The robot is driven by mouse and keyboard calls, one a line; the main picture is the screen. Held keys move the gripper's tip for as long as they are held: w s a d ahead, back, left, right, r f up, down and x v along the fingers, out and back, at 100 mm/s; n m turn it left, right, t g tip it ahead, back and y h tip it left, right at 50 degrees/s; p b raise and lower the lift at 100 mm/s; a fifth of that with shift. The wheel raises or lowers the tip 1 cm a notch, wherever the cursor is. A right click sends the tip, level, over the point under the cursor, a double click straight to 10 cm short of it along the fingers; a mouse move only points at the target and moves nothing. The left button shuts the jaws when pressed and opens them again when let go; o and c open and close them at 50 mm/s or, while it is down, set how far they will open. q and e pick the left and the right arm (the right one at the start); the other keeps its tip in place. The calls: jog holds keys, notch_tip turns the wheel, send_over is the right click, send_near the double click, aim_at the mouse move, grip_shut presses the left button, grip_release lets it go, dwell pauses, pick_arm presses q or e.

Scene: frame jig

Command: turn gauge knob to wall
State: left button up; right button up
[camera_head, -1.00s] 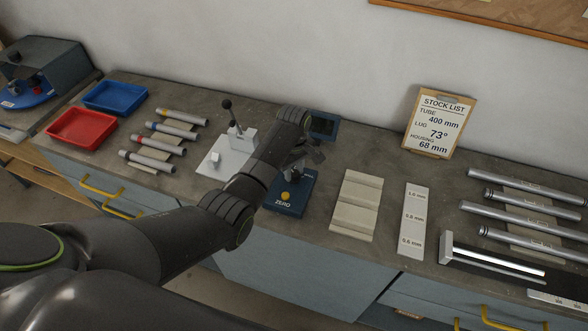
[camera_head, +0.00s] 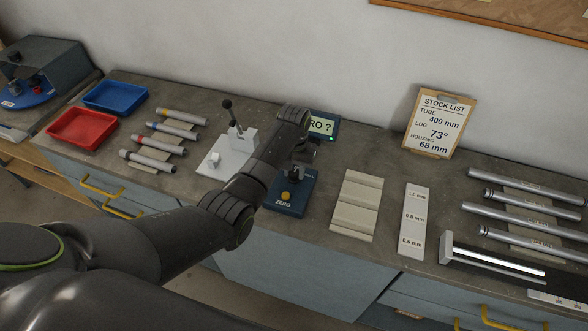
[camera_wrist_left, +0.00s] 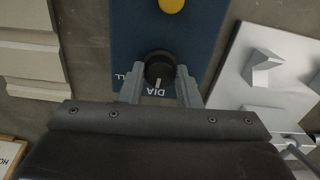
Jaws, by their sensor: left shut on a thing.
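The gauge is a dark blue box (camera_head: 298,203) on the bench, with a yellow ZERO button (camera_head: 285,196) and a lit display (camera_head: 322,126) behind, partly hidden by my arm; "RO ?" is readable. In the left wrist view the round black gauge knob (camera_wrist_left: 160,66) sits on the blue face (camera_wrist_left: 125,38). Its white pointer line points down the picture, toward the upside-down "DIA" lettering. Part of another label, "LL", shows to the left. My left gripper (camera_wrist_left: 158,74) is shut on the knob, one finger on each side. My right gripper is not in view.
A white lever fixture (camera_head: 228,156) stands left of the gauge. A beige grooved block (camera_head: 357,204) and a white thickness strip (camera_head: 413,220) lie to the right. Red (camera_head: 82,129) and blue (camera_head: 115,97) trays are farther left. A stock list clipboard (camera_head: 439,125) leans at the wall.

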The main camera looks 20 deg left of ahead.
pick_arm(q)
jog(key=m, duration=0.5)
jog(key=shift+m, duration=0.3)
jog(key=m, duration=0.5)
jog(key=shift+w, duration=0.1)
jog(key=shift+m, duration=0.3)
jog(key=o, duration=1)
